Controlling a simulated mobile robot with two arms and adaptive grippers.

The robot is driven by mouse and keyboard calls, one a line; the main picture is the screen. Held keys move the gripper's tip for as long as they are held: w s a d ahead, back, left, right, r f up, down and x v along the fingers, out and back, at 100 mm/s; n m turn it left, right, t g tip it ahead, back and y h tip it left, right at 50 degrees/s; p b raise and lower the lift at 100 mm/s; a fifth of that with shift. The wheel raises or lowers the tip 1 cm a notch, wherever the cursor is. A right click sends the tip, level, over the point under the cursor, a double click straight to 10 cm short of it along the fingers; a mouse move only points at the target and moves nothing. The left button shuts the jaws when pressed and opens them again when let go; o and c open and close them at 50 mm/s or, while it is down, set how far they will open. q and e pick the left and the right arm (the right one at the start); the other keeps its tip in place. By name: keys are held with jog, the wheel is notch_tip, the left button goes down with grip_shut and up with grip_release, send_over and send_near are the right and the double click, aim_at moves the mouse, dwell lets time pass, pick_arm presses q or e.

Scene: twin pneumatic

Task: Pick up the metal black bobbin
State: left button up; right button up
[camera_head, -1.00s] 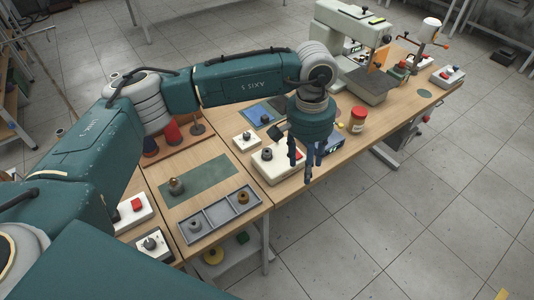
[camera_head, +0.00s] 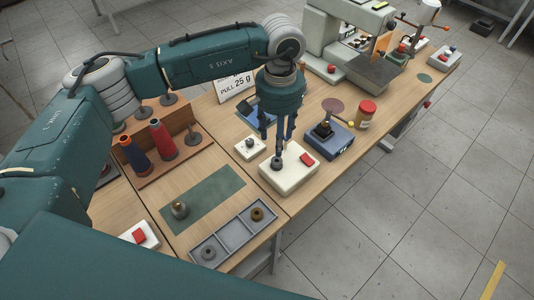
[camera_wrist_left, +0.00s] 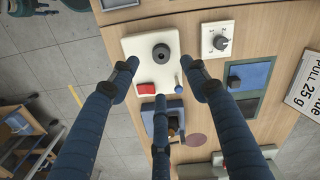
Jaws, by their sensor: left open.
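A dark round bobbin with a centre hole (camera_wrist_left: 161,52) sits on a white box with a red button (camera_wrist_left: 150,37). In the head view the white box (camera_head: 290,180) stands near the table's front edge, and my fingers partly cover the bobbin's area. My left gripper (camera_head: 277,135) is open and empty, pointing down above this box. In the left wrist view its three fingers (camera_wrist_left: 160,76) are spread, with the bobbin just beyond the two upper tips. I cannot tell the exact height gap. My right gripper is not in view.
A grey tray (camera_head: 234,238) holds a grey bobbin (camera_head: 208,252) and a brass one (camera_head: 257,214). Thread cones (camera_head: 162,139) stand left.

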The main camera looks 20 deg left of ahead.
pick_arm(q)
jog(key=p, duration=0.1)
send_over(277, 162)
jog(key=s, duration=0.1)
jog(key=f, duration=0.2)
jog(key=d+f, duration=0.1)
jog(key=f, duration=0.1)
jog(key=shift+f, duration=0.15)
jog(key=shift+a+f, duration=0.15)
jog(key=shift+f, duration=0.1)
jog(key=f+p, duration=0.2)
jog(key=f, duration=0.1)
jog(key=w+f+p, duration=0.1)
jog(key=shift+a+f, duration=0.2)
jog(key=shift+a, duration=0.15)
jog(key=shift+f, duration=0.4)
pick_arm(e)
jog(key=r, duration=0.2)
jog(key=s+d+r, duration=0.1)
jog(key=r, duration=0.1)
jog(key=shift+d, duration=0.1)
pick_arm(q)
jog(key=shift+c, duration=0.5)
jog(key=c, duration=0.8)
jog(key=shift+c, duration=0.5)
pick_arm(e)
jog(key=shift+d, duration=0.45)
